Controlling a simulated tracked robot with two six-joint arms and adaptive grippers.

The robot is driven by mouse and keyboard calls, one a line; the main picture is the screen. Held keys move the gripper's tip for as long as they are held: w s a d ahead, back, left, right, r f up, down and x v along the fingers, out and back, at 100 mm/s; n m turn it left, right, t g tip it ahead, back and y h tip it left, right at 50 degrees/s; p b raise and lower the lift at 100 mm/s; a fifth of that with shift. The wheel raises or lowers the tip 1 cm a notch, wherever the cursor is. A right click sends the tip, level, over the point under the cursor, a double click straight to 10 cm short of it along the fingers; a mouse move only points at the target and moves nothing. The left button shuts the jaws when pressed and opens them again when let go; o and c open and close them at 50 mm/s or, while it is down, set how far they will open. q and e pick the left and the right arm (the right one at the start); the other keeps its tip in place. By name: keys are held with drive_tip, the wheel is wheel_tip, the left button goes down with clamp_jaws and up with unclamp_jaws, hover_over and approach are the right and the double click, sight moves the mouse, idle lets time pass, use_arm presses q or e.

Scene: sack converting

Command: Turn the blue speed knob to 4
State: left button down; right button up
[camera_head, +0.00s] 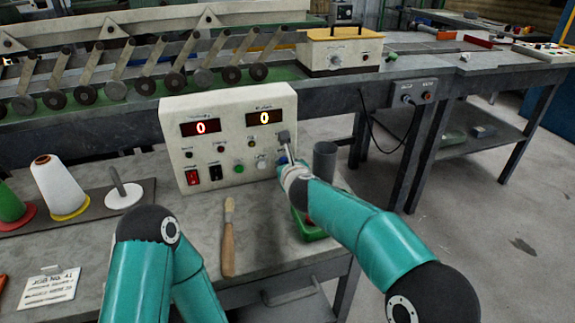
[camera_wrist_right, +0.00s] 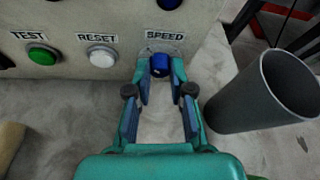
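The white control box (camera_head: 237,102) stands on the grey bench, with a red display (camera_head: 201,128) and a yellow display (camera_head: 265,117) both reading 0. In the right wrist view the blue speed knob (camera_wrist_right: 160,66) sits under the SPEED label (camera_wrist_right: 164,35). My right gripper (camera_wrist_right: 160,88) is open, its two fingers pointing at the knob, one on each side, with a narrow gap visible. Any pointer mark or scale on the knob is not readable. In the head view my right gripper covers most of the knob. My left arm shows at lower left; its gripper is out of view.
A grey cup (camera_wrist_right: 270,90) stands close to the right of my right gripper. The green TEST button (camera_wrist_right: 43,54) and white RESET button (camera_wrist_right: 102,56) lie left of the knob. A wooden-handled brush (camera_head: 228,240) and a white thread cone (camera_head: 58,185) are on the bench.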

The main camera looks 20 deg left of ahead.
clamp_jaws()
drive_tip(key=shift+d, duration=0.25)
drive_tip(key=shift+a+r, duration=0.1)
drive_tip(key=shift+r+m, duration=0.1)
drive_tip(key=shift+m, duration=0.2)
drive_tip(key=shift+w+m+g+y+p, duration=0.15)
drive_tip(key=shift+m+g+y+p, duration=0.25)
drive_tip(key=shift+m+y+p, duration=0.15)
drive_tip(key=shift+w+d+m+g+y+p, duration=0.15)
drive_tip(key=shift+m+g+y+p, duration=0.25)
drive_tip(key=shift+m, duration=0.35)
drive_tip(key=shift+d+m+g+y+p, duration=0.1)
drive_tip(key=shift+m+y+p, duration=0.1)
drive_tip(key=shift+m+y, duration=0.4)
drive_tip(key=shift+r+m, duration=0.1)
drive_tip(key=shift+m, duration=0.2)
